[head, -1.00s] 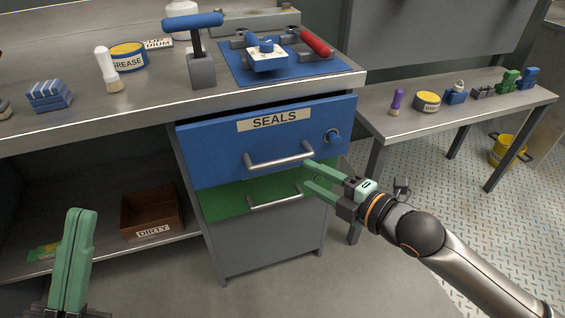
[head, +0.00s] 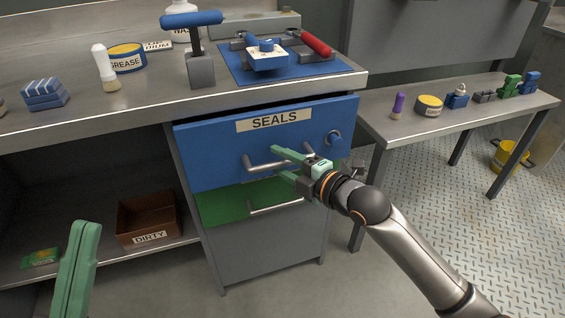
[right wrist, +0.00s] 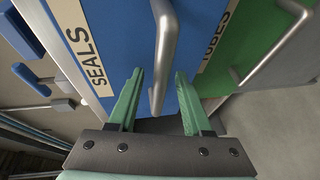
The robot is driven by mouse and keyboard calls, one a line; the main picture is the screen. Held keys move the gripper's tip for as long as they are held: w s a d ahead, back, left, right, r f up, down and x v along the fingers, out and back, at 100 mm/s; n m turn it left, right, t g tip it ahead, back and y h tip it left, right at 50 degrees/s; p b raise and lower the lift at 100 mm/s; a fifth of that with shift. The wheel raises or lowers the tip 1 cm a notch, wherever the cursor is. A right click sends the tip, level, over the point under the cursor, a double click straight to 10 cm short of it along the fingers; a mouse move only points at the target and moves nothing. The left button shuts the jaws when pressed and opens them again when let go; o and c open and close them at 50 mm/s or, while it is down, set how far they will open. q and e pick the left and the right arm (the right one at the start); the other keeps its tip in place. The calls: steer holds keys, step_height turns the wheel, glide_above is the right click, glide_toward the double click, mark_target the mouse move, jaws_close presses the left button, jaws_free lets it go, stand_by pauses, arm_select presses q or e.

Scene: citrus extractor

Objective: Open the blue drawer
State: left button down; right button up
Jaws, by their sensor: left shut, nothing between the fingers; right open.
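The blue drawer (head: 225,142) with the SEALS label sits under the bench top. Its front stands proud of the green drawer below, with a dark gap above it. Its bar handle (head: 262,165) also shows in the right wrist view (right wrist: 166,45). My right gripper (head: 274,163) is open at this handle. In the right wrist view its fingers (right wrist: 157,98) lie on either side of the handle bar; contact is not visible. My left gripper (head: 82,228) is shut and empty at the lower left, away from the drawer.
The green drawer (head: 222,207) with its own handle (head: 275,208) lies just below. A brown DIRTY bin (head: 148,215) stands on the lower shelf. The floor in front is clear.

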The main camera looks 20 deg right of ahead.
steer(key=shift+c, duration=0.2)
jaws_close()
stand_by(1.1)
